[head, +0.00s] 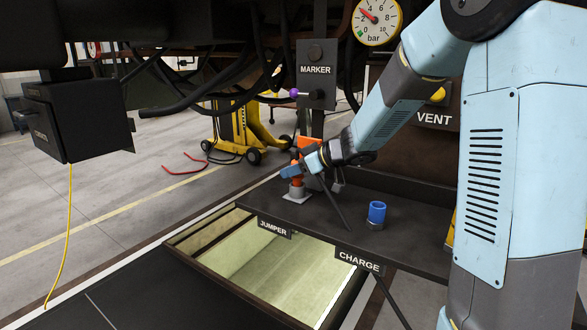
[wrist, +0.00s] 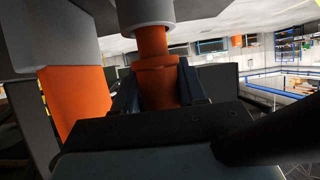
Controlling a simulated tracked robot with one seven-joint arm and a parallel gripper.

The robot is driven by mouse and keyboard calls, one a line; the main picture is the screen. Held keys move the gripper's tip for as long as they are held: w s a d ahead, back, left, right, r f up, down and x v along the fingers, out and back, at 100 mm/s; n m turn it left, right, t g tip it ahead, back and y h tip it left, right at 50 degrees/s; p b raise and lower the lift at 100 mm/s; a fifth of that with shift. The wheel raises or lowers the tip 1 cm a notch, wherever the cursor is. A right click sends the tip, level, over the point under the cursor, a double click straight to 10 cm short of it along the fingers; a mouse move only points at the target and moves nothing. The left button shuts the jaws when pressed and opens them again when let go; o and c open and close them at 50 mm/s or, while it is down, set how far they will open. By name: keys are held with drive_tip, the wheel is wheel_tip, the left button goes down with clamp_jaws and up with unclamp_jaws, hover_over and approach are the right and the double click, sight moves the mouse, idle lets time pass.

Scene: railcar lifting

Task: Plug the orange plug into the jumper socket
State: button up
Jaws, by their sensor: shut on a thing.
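My gripper (head: 291,171) is low over the dark shelf, at the spot behind the JUMPER label (head: 273,228). Its blue fingers are shut on the orange plug (wrist: 158,82), which stands between them in the wrist view. In that view the plug's narrow end meets a grey collar (wrist: 146,12).
A blue socket (head: 376,212) stands on the shelf (head: 420,238) near the CHARGE label (head: 359,262). A post with a MARKER box (head: 316,75) rises behind my gripper. Cables hang above.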

drive_tip(key=shift+f, duration=1.05)
drive_tip(key=o, duration=1.2)
drive_tip(key=v, duration=1.3)
drive_tip(key=shift+s+d+r, duration=0.15)
drive_tip(key=shift+d+r, duration=0.05)
drive_tip(key=shift+d, duration=0.1)
drive_tip(key=shift+r, duration=0.1)
